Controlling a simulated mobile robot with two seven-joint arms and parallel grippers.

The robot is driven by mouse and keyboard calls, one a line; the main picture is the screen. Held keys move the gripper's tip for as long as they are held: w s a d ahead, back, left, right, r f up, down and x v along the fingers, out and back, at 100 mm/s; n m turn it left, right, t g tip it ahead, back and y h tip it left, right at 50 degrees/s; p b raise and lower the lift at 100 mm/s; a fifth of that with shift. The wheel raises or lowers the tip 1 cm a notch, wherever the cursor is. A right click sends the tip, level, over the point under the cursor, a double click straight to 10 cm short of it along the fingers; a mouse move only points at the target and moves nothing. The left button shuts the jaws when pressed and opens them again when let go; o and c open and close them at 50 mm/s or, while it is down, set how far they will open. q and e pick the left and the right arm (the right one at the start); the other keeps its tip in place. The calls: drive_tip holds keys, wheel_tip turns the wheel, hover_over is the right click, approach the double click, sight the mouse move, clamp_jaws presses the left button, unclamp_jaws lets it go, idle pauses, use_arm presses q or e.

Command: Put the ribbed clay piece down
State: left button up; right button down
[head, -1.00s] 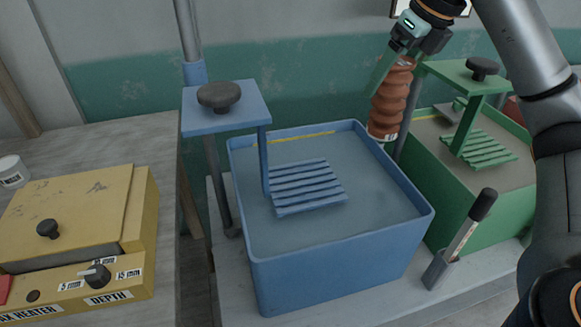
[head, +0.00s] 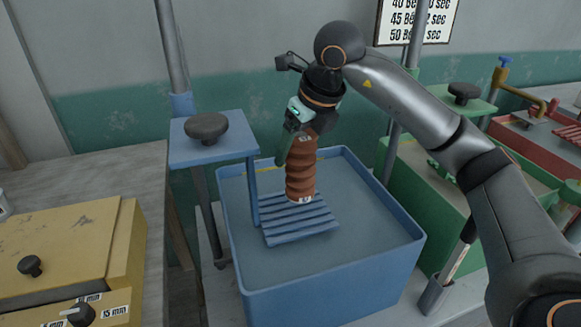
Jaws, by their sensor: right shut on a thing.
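The piece is over the blue slatted rack (head: 298,222) in the blue tank (head: 335,290). Its lower end overlaps the slats in the picture; I cannot tell whether it touches them. My left gripper is not in view.
A blue post and plate with a dark knob (head: 206,127) stand just left of the piece. A green tank (head: 410,195) is to the right, with a red one (head: 530,140) beyond. A yellow wax heater (head: 70,245) sits on the left bench.

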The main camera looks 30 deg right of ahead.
sight(302, 138)
drive_tip(key=f, duration=0.2)
drive_tip(key=a+f, duration=0.1)
drive_tip(key=shift+w+f, duration=0.3)
drive_tip(key=shift+f, duration=0.3)
drive_tip(key=shift+f+b, duration=0.1)
drive_tip(key=shift+b, duration=0.2)
unclamp_jaws()
drive_tip(key=shift+f, duration=0.1)
drive_tip(key=shift+s+r, duration=0.15)
drive_tip(key=shift+r, duration=0.35)
drive_tip(key=p+v, duration=0.1)
drive_tip(key=v, duration=0.9)
drive_tip(key=shift+r, duration=0.3)
drive_tip(key=shift+s+r, duration=0.25)
drive_tip(key=shift+r, duration=0.05)
